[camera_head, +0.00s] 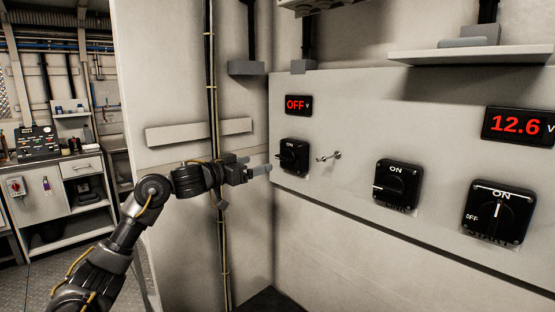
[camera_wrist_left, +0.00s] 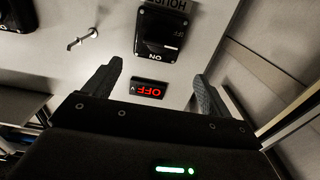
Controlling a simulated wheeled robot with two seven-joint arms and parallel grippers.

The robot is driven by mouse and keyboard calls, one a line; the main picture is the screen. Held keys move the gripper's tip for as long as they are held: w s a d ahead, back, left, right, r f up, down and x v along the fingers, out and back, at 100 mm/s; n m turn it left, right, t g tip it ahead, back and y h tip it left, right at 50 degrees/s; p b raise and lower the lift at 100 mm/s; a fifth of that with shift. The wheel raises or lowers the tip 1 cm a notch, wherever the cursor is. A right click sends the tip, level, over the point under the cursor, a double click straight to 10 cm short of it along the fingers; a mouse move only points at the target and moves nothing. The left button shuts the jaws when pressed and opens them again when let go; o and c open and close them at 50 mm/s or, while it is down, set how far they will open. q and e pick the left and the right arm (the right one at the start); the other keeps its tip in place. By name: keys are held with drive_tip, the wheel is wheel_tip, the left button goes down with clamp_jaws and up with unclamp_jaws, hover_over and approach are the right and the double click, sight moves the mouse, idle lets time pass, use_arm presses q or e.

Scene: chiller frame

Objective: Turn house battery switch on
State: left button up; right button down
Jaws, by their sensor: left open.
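The house battery switch (camera_head: 294,156) is a black square rotary switch on the pale panel, under a display (camera_head: 297,105) that reads OFF in red. In the left wrist view, which is upside down, the switch (camera_wrist_left: 160,32) shows "HOUS" lettering and an ON mark. Its white pointer line lies sideways, not toward ON. My left gripper (camera_head: 258,164) is just left of the switch and appears apart from it. In the wrist view its two fingers are spread with nothing between them, and the switch lies beyond the fingertips. My right gripper is out of view.
A small metal peg (camera_head: 329,157) sticks out right of the switch. Two other black switches, a middle one (camera_head: 397,187) and a right one (camera_head: 500,212), follow along the panel. A 12.6 V display (camera_head: 520,125) and a shelf (camera_head: 470,54) are above. A cable runs vertically behind my arm.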

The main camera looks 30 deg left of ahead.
sight(281, 157)
use_arm(q)
drive_tip(key=p+x, duration=0.1)
drive_tip(key=x, duration=0.7)
drive_tip(key=shift+w+d+r+p, duration=0.1)
drive_tip(key=shift+w+d+p, duration=0.1)
drive_tip(key=shift+w+p, duration=0.1)
drive_tip(key=shift+x, duration=0.8)
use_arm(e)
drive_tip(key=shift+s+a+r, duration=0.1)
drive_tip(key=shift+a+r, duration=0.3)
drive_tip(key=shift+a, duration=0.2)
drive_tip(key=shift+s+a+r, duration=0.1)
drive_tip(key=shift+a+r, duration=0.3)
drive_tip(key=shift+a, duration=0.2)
use_arm(q)
drive_tip(key=shift+c, duration=0.2)
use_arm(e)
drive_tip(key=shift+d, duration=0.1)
use_arm(q)
drive_tip(key=c, duration=0.9)
drive_tip(key=shift+c, duration=0.2)
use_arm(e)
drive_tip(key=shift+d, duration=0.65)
